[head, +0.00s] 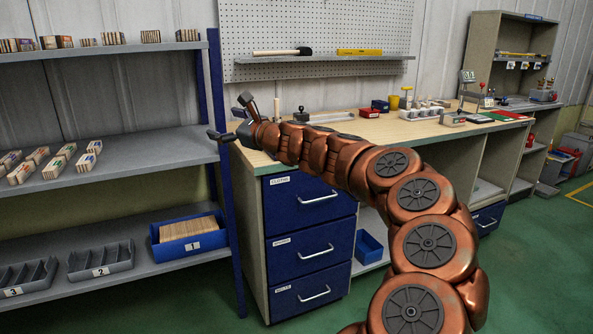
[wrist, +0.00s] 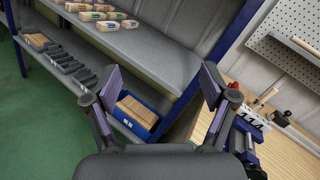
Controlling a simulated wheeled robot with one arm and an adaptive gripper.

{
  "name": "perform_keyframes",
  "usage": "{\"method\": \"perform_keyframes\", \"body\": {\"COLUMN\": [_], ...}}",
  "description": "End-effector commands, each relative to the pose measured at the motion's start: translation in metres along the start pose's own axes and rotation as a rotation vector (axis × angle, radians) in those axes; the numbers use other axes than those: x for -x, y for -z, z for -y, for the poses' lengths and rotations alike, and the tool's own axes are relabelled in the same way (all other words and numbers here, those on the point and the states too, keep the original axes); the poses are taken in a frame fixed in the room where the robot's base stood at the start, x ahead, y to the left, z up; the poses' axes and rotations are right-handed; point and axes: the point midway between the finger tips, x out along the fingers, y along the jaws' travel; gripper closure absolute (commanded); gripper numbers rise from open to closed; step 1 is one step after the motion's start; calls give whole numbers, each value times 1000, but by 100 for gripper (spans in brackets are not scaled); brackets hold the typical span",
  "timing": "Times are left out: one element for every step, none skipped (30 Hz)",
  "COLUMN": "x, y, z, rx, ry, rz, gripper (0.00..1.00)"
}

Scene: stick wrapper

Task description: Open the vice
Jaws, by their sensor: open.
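My gripper (head: 228,116) is open and empty, held out near the left end of the workbench beside the shelf rack. In the wrist view its two fingers (wrist: 149,82) are spread wide with nothing between them. I cannot identify the vice with certainty. A blue and dark device (wrist: 243,138) stands on the bench just right of the right finger in the wrist view, partly hidden by that finger; it may be the vice. In the head view my arm covers that part of the bench.
The workbench top (head: 432,127) carries a black-knobbed tool (head: 302,114), a yellow cup (head: 394,102) and a small grey block (head: 453,119). The shelf rack (head: 130,165) at left holds stick bundles, grey trays and a blue bin (head: 188,235). A hammer (head: 281,52) lies on the wall shelf.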

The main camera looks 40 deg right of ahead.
Motion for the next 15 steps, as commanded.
{"method": "perform_keyframes", "body": {"x": [9,16,26,33,40,50,58,65,73,78,82,87,90,91,93], "y": [48,69,96,116,134,155,169,181,196,206,214,222,226,230,233], "z": [29,47,68,81,93,107,116,124,133,138,142,145,148,149,151], "rx": [-104,-161,-233,-284,-328,-381,-417,-447,-482,-506,-525,-545,-556,-564,-571], "ry": [91,142,205,248,287,336,369,399,432,453,471,488,498,506,513], "rz": [-23,-34,-51,-62,-71,-80,-85,-90,-97,-101,-104,-107,-109,-111,-112], "gripper": [16,16,16,16,16,16,16,16,16,16,16,16,16,16,16]}}
